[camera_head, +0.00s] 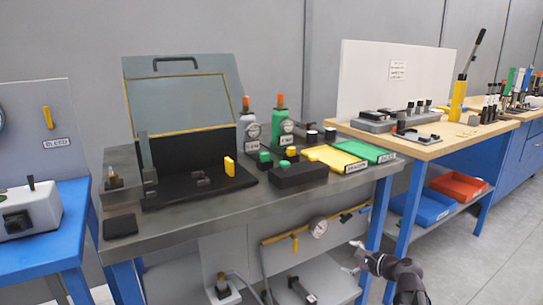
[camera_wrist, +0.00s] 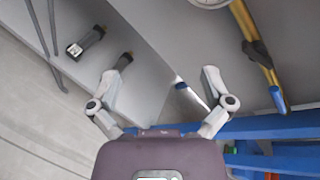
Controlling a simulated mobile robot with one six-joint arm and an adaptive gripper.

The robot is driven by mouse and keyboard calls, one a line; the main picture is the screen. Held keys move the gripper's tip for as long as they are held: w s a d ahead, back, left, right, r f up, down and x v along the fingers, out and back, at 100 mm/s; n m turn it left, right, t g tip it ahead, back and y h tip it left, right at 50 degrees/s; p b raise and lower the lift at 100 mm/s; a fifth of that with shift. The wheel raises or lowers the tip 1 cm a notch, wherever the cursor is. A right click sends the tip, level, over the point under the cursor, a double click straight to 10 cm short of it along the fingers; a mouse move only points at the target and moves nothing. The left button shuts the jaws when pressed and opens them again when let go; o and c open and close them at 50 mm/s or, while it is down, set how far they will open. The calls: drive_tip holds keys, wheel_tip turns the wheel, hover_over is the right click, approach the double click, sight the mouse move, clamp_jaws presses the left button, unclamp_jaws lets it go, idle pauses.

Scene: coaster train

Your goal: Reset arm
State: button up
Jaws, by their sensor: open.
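My gripper (camera_head: 357,257) is at the lower right of the head view, in front of the grey workbench (camera_head: 232,199) and below its top. In the wrist view my gripper (camera_wrist: 165,88) has its two fingers spread wide, with nothing between them. It is open and empty. It faces the lower part of the bench, near a grey shelf (camera_wrist: 125,25) and a blue frame bar (camera_wrist: 270,125).
A gauge (camera_head: 318,227) and yellow pipe (camera_head: 280,238) are under the bench. On its top stand an open grey case (camera_head: 185,103), gas bottles (camera_head: 281,124), and yellow (camera_head: 335,158) and green (camera_head: 365,150) trays. A wooden-topped bench (camera_head: 440,142) is at right. The floor (camera_head: 465,255) there is clear.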

drive_tip(key=s+a+f+n+g+h, duration=0.3)
drive_tip(key=s+a+f+n+g, duration=0.35)
drive_tip(key=n, duration=0.25)
drive_tip(key=s+f+n+g+h+p, duration=0.2)
drive_tip(key=s+f+n+g+h, duration=0.25)
drive_tip(key=s+n+h, duration=0.35)
wheel_tip(320, 180, up, 38)
drive_tip(key=n+y+p, duration=0.1)
drive_tip(key=p, duration=3.6)
drive_tip(key=shift+s+a+p, duration=0.15)
drive_tip(key=shift+a+p, duration=0.15)
drive_tip(key=shift+p, duration=0.05)
drive_tip(key=shift+f, duration=0.1)
